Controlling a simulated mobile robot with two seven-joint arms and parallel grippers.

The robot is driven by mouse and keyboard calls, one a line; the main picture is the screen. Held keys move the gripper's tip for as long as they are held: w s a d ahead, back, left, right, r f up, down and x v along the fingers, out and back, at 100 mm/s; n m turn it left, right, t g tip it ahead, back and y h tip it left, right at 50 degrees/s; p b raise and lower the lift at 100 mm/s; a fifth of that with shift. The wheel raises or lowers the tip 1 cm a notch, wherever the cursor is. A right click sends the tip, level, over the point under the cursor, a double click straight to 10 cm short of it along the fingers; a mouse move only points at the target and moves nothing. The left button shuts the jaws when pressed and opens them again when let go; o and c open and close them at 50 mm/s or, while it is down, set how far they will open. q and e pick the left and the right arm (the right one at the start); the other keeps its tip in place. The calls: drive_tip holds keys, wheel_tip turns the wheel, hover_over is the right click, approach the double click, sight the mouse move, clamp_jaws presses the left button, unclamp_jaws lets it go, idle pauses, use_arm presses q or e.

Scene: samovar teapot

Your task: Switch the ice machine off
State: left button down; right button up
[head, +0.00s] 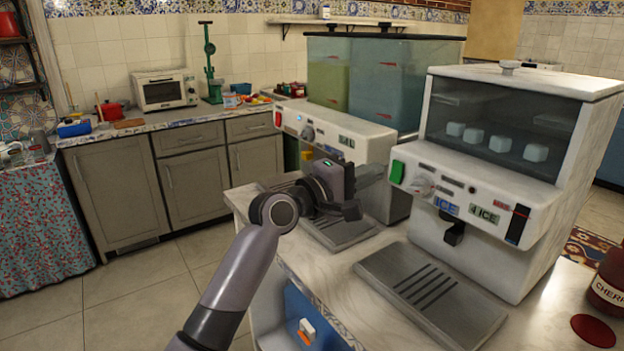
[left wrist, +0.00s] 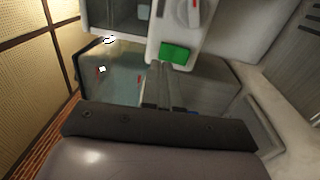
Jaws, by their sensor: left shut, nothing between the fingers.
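The ice machine (head: 475,200) is a white box with a dark window showing several ice cubes, and ICE labels on its front. A green switch (head: 397,172) sits at the left end of its front panel, beside a round knob (head: 420,186). My left gripper (head: 374,174) is just left of the green switch, pointing at it. In the left wrist view, its shut, empty fingers (left wrist: 158,68) end close to the green switch (left wrist: 175,53); I cannot tell whether they touch it. My right gripper is not in view.
A second white dispenser (head: 345,145) with a red switch (head: 278,120) and large tanks stands behind my left gripper. A grey drip tray (head: 430,290) lies before the ice machine. A cherry bottle (head: 608,285) stands at the right edge. The left floor is clear.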

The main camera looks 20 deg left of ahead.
use_arm(q)
drive_tip(key=r+v, duration=0.2)
drive_tip(key=v, duration=0.8)
idle(0.3)
